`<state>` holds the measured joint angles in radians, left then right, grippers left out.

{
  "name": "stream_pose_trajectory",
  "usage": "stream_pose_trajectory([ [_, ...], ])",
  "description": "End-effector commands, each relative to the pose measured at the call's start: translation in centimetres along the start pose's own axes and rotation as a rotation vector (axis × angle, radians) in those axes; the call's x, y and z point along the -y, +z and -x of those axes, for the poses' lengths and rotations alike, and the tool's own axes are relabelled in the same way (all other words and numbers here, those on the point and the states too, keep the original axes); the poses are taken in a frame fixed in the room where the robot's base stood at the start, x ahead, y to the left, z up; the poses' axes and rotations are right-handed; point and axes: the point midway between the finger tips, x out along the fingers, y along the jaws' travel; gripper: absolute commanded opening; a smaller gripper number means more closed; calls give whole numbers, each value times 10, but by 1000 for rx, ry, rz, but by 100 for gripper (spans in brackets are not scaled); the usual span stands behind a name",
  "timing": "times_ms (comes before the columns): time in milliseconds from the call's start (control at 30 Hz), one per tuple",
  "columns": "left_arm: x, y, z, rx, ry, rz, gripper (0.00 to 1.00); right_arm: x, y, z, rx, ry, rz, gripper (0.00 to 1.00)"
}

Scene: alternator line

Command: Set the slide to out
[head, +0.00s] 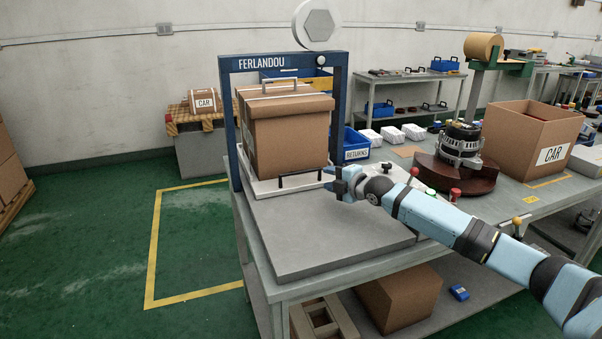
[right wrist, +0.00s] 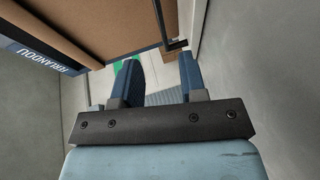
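The slide is a pale plate (head: 266,189) under a closed cardboard box (head: 290,135), inside the blue FERLANDOU frame (head: 228,130). A black bar handle (head: 300,181) runs along its front edge. My right gripper (head: 338,183) is at the handle's right end, in front of the box. In the right wrist view the two fingers (right wrist: 160,75) stand apart with nothing clearly held between them. The end of the black handle (right wrist: 174,46) shows just beyond the fingertips, beside the box (right wrist: 110,22). Contact with the handle cannot be told. My left gripper is not in view.
A bare grey bench top (head: 325,232) lies in front of the slide. To the right are small knobs (head: 455,193), an alternator (head: 462,143) on a dark red round stand, and an open CAR box (head: 533,135). A blue RETURNS bin (head: 356,152) stands behind my gripper.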

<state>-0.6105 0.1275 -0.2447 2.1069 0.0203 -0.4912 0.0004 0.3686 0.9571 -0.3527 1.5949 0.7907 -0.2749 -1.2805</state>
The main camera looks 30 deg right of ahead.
Motion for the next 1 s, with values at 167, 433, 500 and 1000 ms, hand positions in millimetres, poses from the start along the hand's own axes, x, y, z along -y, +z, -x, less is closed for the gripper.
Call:
stream_pose_trajectory([
  [167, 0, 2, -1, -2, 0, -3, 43, -1, -1, -35, 0, 3, -3, 39],
  [433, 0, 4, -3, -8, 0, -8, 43, 0, -1, -86, -1, 2, -3, 39],
  [500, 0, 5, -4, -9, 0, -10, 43, 0, -1, -96, -1, 2, -4, 39],
  [1000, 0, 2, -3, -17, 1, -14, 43, 0, -1, -113, -1, 0, -1, 39],
])
